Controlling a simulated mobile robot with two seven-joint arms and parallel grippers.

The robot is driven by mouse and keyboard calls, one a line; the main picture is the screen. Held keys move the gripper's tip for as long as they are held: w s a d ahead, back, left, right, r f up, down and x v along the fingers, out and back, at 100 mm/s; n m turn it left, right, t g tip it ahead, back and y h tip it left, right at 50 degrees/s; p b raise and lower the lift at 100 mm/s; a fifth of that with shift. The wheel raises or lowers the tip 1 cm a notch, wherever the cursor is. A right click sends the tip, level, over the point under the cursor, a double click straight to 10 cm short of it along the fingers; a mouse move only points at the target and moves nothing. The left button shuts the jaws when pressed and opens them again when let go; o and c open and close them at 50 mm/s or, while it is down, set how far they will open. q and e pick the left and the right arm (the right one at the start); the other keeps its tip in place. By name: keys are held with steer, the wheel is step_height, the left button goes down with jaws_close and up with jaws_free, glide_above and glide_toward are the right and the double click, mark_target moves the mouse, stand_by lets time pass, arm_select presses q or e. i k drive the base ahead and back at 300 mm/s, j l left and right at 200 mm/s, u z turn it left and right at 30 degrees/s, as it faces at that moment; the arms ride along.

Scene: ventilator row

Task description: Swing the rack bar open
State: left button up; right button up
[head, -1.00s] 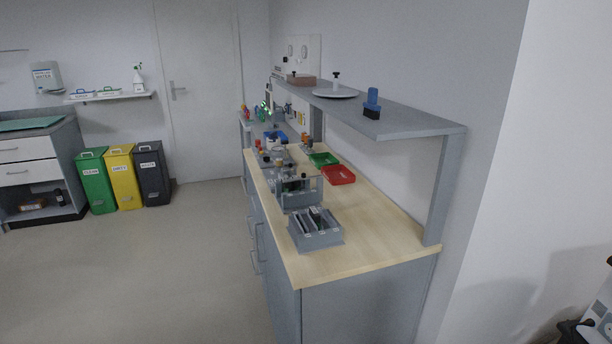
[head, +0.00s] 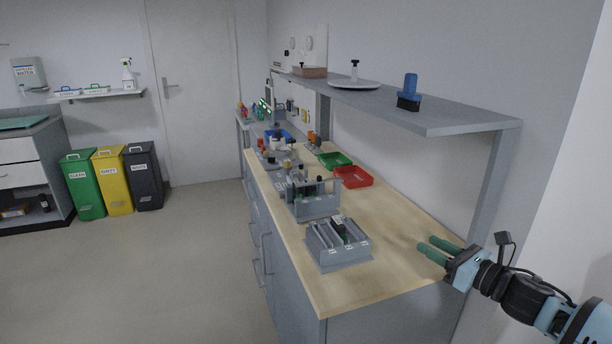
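A grey rack (head: 316,208) stands on the wooden bench top, with small dark-capped items at it and what looks like a bar along its upper part. Whether that bar is latched is too small to tell. A second grey slotted rack (head: 340,252) stands nearer, by the bench's left edge, with a dark item in it. My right gripper (head: 427,243) is at the right, over the near right part of the bench. Its two green fingers point left with a gap between them, empty and well apart from both racks. My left gripper is not in view.
A red tray (head: 353,184) and a green tray (head: 335,165) lie behind the racks. A shelf (head: 455,117) overhangs the bench, carrying a blue-handled brush (head: 409,88) and a white disc (head: 355,84). The near right bench top is clear. Floor on the left is free.

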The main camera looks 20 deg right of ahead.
mark_target(319, 181)
steer(key=i+j, duration=0.3)
steer(key=i, duration=0.25)
steer(key=i+j, duration=0.3)
steer(key=i, duration=0.2)
